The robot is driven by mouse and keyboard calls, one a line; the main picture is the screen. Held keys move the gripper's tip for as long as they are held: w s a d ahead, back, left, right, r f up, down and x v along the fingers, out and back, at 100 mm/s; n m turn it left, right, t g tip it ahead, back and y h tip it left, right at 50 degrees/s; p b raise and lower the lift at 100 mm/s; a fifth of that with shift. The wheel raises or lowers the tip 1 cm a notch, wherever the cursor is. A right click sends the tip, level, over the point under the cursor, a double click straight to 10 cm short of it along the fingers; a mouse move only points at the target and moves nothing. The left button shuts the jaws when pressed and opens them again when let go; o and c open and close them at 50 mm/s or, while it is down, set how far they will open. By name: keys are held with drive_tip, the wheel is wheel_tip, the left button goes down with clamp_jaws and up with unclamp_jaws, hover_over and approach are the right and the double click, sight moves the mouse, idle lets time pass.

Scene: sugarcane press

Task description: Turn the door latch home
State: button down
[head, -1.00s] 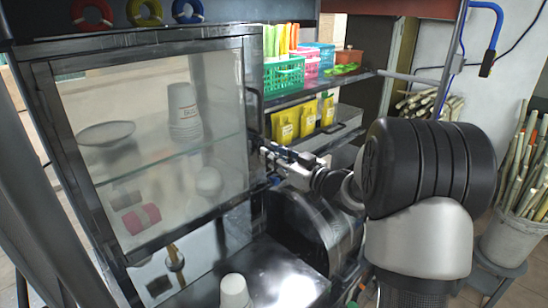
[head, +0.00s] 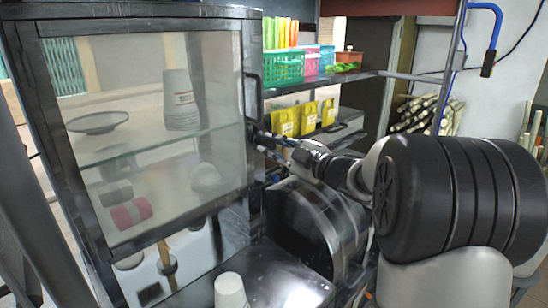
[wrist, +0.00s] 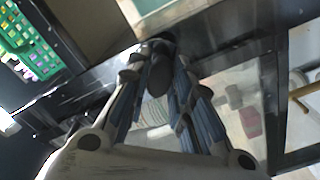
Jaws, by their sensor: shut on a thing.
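The glass cabinet door (head: 243,160) has a dark metal frame and appears closed. A dark handle (head: 252,95) stands on its right edge. My gripper (head: 256,134) reaches in from the right to that edge, just below the handle. In the wrist view my gripper (wrist: 160,58) is shut on a dark rounded piece, the door latch (wrist: 158,76), between its fingertips. The fingers cover part of the latch, and its exact angle cannot be told. In the head view the fingertips hide it.
Behind the glass are stacked cups (head: 180,100), a plate (head: 97,123) and rolls (head: 131,213). Right of the cabinet are a green basket (head: 284,68), yellow bags (head: 308,117) and a round dark drum (head: 318,230). A white cup (head: 230,290) stands on the metal counter (head: 285,285) below.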

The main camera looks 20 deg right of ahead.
drive_tip(key=n+b, duration=0.3)
drive_tip(key=n, duration=0.1)
drive_tip(key=shift+f+n+b, duration=0.15)
drive_tip(key=shift+n+b, duration=0.15)
drive_tip(key=shift+b, duration=0.05)
drive_tip(key=shift+n+b, duration=0.8)
drive_tip(key=shift+n, duration=0.8)
drive_tip(key=shift+r, duration=0.2)
drive_tip(key=c, duration=1.4)
unclamp_jaws()
drive_tip(key=v, duration=1.2)
